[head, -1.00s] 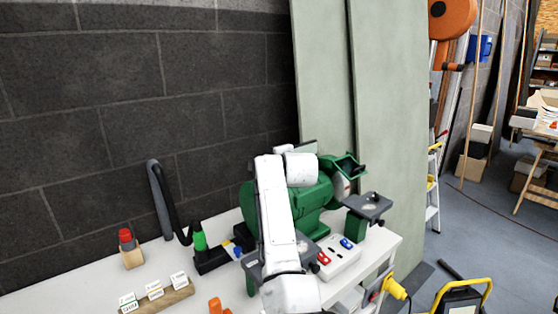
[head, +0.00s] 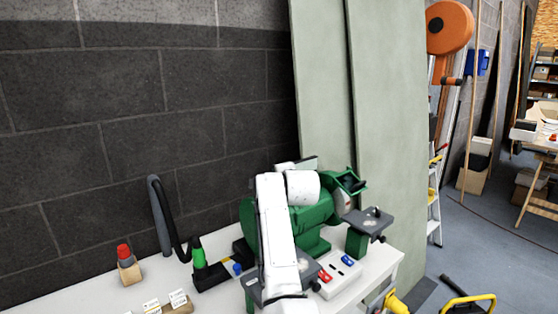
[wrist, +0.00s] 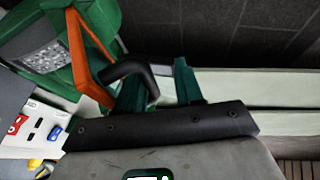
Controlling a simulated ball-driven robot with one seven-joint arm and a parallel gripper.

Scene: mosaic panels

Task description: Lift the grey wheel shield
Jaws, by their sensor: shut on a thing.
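The green bench grinder (head: 310,226) stands on the white bench, largely behind my white arm in the head view. In the wrist view, its green housing (wrist: 100,15) is at the upper left, beside an orange strip (wrist: 88,60) and a black bent bar (wrist: 128,68). Most of the shield is hidden. In the head view, my arm hides the fingers and the grip.
A grey tool rest (head: 370,222) sticks out on the grinder's right. A red and blue switch box (head: 338,276) stands below it. A black hose (head: 170,215) rises at the left. Pale boards (head: 400,120) lean behind. Ladder and yellow-framed item are at the right.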

